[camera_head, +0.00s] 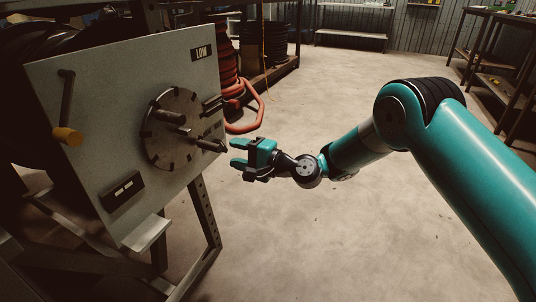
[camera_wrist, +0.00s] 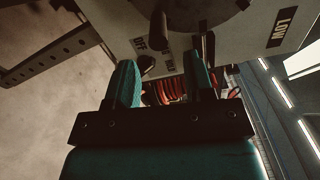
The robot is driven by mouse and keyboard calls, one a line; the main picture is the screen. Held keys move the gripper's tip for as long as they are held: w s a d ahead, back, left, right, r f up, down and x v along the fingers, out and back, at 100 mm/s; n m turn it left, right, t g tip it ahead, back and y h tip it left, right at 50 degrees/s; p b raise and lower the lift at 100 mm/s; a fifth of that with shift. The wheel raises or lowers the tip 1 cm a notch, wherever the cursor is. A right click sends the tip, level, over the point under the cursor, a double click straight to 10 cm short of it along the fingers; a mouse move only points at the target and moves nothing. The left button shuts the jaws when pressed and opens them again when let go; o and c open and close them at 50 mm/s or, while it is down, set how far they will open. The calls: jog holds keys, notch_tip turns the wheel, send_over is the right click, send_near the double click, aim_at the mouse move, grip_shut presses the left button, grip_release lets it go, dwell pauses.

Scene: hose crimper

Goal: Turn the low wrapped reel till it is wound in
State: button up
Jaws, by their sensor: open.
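A pale panel (camera_head: 95,90) marked LOW stands at the left on a metal frame. A dark round disc (camera_head: 158,150) with notches around its rim and a short bar at its middle is on its face. A dark rounded mass, perhaps the reel (camera_head: 20,125), shows partly behind the panel. My gripper (camera_head: 238,153) is open and empty, just right of a dark lever (camera_head: 210,145) at the panel's right edge. In the wrist view, my gripper (camera_wrist: 162,72) points towards the panel, near an OFF label.
A black switch plate (camera_head: 122,191) is low on the panel, above a small ledge (camera_head: 147,233). Red and black hose coils (camera_head: 262,40) stand behind. A workbench (camera_head: 495,50) is at the far right. The concrete floor (camera_head: 300,240) is clear.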

jog(key=p+v, duration=0.1)
jog(key=v, duration=0.8)
jog(key=shift+p, duration=0.3)
jog(key=shift+d, duration=0.1)
jog(key=s+d+r+n+g+h, duration=0.2)
jog(key=s+r+n+g+h, duration=0.35)
jog(key=s+r+n, duration=0.6)
jog(key=s+d+r+n+g+h, duration=0.1)
jog(key=s+d+h, duration=0.2)
jog(key=s+d, duration=0.55)
jog(key=s+d+r+h, duration=0.2)
jog(key=s+d+h, duration=0.3)
jog(key=s, duration=0.6)
notch_tip(320, 180, up, 38)
jog(key=d+y+p, duration=0.1)
jog(key=p, duration=3.7)
jog(key=shift+f, duration=0.15)
jog(key=shift+s+d, duration=0.1)
